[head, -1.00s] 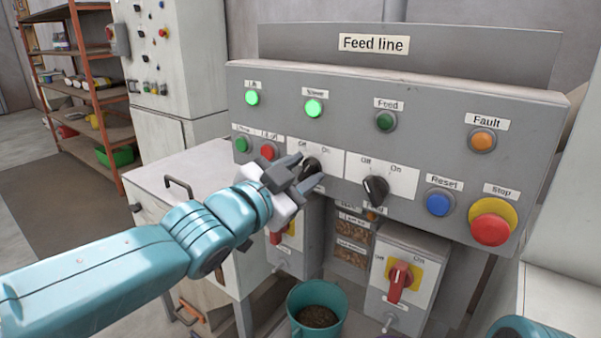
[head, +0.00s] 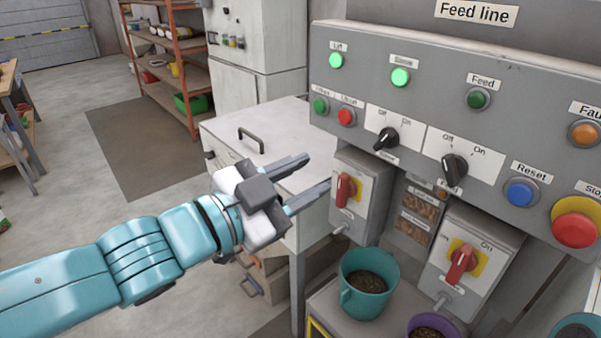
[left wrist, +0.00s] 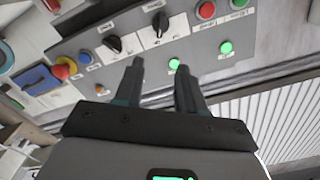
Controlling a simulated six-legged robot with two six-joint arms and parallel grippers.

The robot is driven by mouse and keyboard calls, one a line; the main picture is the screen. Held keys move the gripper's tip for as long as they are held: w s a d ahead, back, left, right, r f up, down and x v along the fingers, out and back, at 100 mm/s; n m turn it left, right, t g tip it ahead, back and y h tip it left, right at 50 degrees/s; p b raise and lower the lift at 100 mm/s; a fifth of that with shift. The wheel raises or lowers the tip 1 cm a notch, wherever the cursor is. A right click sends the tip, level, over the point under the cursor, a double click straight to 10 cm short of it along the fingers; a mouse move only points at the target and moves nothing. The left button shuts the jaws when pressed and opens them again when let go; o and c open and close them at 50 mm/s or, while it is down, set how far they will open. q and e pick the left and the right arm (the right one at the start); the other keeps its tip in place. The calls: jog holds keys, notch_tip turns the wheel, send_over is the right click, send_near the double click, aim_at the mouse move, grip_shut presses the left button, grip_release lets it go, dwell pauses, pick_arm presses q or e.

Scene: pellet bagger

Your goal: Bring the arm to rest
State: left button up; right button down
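My left gripper (head: 318,180) is open and empty in the head view, held in front of the white cabinet and to the left of the panel, clear of its knobs. Its two fingers (left wrist: 160,85) also show apart in the left wrist view, with the panel beyond them. The grey Feed line panel (head: 440,105) carries two black selector knobs, the left one (head: 386,138) and the right one (head: 454,168). The lamps labelled Lift (head: 336,60) and Sieve (head: 400,77) glow green; the Feed lamp (head: 478,98) is dark.
A teal bucket of pellets (head: 368,285) and a purple one (head: 432,328) stand below the panel. Red-handled switch boxes (head: 360,200) (head: 470,258) hang under it. A white cabinet (head: 270,150) stands behind my gripper. The floor at left is open.

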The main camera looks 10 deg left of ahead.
pick_arm(q)
jog(key=w+a+f+n+g+y+p, duration=0.1)
jog(key=w+f+n+g+y+p, duration=0.15)
jog(key=f, duration=1.15)
jog(key=w+a+f+n+g+y+p, duration=0.1)
jog(key=w+f+n+g+y+p, duration=0.15)
jog(key=f, duration=1.05)
jog(key=s+f+n+g+y+p, duration=0.1)
jog(key=s+f+n+g, duration=0.8)
jog(key=s+f, duration=1.2)
notch_tip(320, 180, down, 3)
jog(key=shift+a+f+n+y, duration=0.1)
jog(key=shift+a+n+y, duration=0.25)
jog(key=shift+n, duration=0.35)
